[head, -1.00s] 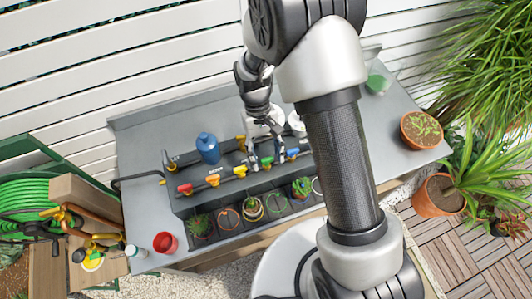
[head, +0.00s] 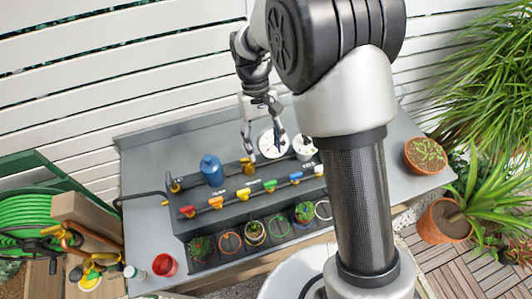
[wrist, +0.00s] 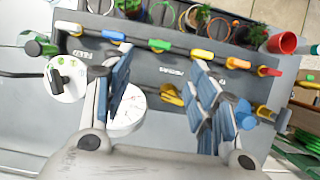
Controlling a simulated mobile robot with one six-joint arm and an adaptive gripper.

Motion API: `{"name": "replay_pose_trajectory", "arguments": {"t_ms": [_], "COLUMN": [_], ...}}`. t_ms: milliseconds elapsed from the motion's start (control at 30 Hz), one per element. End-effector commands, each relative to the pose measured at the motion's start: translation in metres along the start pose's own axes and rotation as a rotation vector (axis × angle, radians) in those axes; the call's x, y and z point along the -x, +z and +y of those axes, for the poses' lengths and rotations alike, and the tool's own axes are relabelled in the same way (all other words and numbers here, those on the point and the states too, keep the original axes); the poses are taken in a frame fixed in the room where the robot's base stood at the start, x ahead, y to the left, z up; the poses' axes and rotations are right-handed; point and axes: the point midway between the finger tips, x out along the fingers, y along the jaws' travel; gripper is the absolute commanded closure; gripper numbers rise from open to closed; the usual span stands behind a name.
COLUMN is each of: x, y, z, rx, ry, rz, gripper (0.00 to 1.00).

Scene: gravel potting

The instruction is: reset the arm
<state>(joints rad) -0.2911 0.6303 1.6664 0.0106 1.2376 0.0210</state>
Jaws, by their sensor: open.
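My gripper (head: 263,130) hangs above the back middle of the grey bench (head: 145,160) in the head view. Its two fingers point down and are spread apart, with nothing held between them. In the wrist view, my gripper (wrist: 162,78) has its blue-padded fingers wide apart, with a white round dish (wrist: 127,112) partly hidden behind the left one. The row of coloured valve handles lies beyond the fingers, including a yellow handle (wrist: 202,56) and a green handle (wrist: 159,45). My gripper is apart from them.
A row of small potted plants, including a cactus (head: 200,247), lines the front. A red cup (head: 164,265) stands front left, and a terracotta pot (head: 425,155) stands at the right. A white slatted fence (head: 80,90) rises behind.

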Motion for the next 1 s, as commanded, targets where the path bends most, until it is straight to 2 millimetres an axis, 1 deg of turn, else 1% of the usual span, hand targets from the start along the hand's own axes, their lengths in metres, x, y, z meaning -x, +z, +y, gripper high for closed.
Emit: {"name": "replay_pose_trajectory", "arguments": {"t_ms": [533,667,767,867,900,967,1000], "x": [0.002,0.010,0.027,0.046,0.053,0.061,0.066], "y": [0.000,0.006,0.021,0.046,0.058,0.076,0.088], "z": [0.000,0.004,0.013,0.024,0.029,0.036,0.040], "rx": [0.000,-0.008,-0.025,-0.051,-0.062,-0.080,-0.092], "ry": [0.000,-0.004,-0.011,-0.019,-0.022,-0.026,-0.028], "rz": [0.001,0.025,0.082,0.163,0.198,0.250,0.284], "gripper": [0.47,0.47,0.47,0.47,0.47,0.47,0.47]}}
